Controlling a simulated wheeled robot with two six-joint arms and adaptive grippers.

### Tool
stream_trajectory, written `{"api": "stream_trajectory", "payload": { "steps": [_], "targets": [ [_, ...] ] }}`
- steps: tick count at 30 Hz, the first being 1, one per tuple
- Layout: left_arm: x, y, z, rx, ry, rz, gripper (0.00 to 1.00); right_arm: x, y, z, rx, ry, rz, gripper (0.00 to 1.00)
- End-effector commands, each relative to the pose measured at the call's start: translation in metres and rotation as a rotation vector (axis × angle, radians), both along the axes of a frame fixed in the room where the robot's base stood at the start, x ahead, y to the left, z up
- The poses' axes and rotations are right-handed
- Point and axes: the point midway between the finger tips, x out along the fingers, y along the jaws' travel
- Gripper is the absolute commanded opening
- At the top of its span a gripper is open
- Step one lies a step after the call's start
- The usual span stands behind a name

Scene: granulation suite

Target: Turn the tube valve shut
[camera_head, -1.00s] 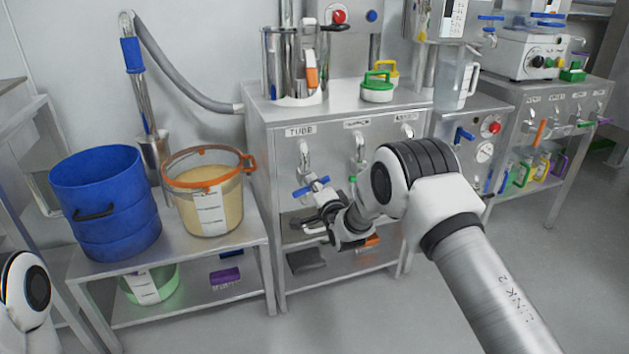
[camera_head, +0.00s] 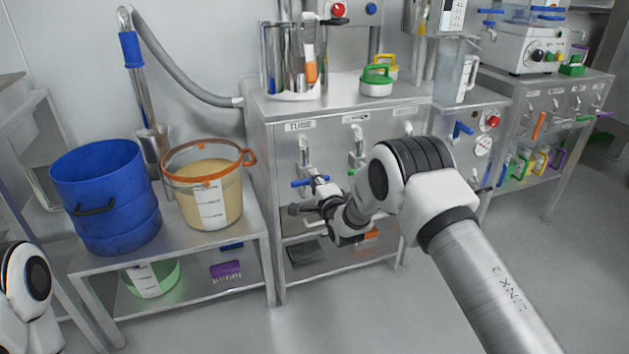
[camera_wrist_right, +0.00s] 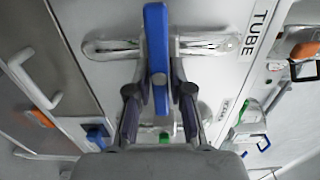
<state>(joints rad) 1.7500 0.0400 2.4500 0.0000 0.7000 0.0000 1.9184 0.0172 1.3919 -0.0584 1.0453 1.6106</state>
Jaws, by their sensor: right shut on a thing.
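The tube valve is a metal pipe fitting with a blue lever handle (camera_head: 309,183), below the TUBE label (camera_head: 299,126) on the steel cabinet front. In the right wrist view the blue handle (camera_wrist_right: 156,45) stands upright in the picture, across the horizontal metal pipe (camera_wrist_right: 205,45). My right gripper (camera_head: 304,207) is at the valve, just below the handle in the head view. In the right wrist view its two dark fingers (camera_wrist_right: 160,85) are closed on either side of the handle's lower part. My left gripper is out of view.
More taps (camera_head: 356,150) stand to the right on the same cabinet (camera_head: 335,100). On the left, a low steel table (camera_head: 170,250) holds a blue drum (camera_head: 107,205) and a clear bucket of tan contents (camera_head: 207,190). Open floor lies in front.

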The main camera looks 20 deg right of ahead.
Motion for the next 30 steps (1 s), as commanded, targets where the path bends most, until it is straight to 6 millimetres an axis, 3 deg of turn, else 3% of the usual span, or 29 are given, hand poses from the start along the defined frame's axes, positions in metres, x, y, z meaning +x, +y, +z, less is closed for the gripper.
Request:
{"api": "stream_trajectory", "payload": {
  "steps": [2, 3, 4, 5, 17, 30],
  "targets": [
    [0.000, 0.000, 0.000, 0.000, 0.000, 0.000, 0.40, 0.000, 0.000, 0.000, 0.000, 0.001, -0.001, 0.00],
    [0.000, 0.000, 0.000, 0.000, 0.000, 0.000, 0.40, 0.000, 0.000, 0.000, 0.000, 0.001, -0.001, 0.31],
    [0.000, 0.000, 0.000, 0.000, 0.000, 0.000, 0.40, 0.000, 0.000, 0.000, 0.000, 0.001, -0.001, 0.42],
    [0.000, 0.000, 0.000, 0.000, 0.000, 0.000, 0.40, 0.000, 0.000, -0.001, 0.000, 0.001, -0.001, 0.46],
    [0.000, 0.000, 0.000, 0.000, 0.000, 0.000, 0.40, -0.009, -0.001, -0.001, -0.001, 0.003, 0.000, 0.46],
    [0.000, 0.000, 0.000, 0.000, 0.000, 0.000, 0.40, -0.108, -0.004, -0.001, 0.000, 0.003, -0.001, 0.46]
  ]
}}
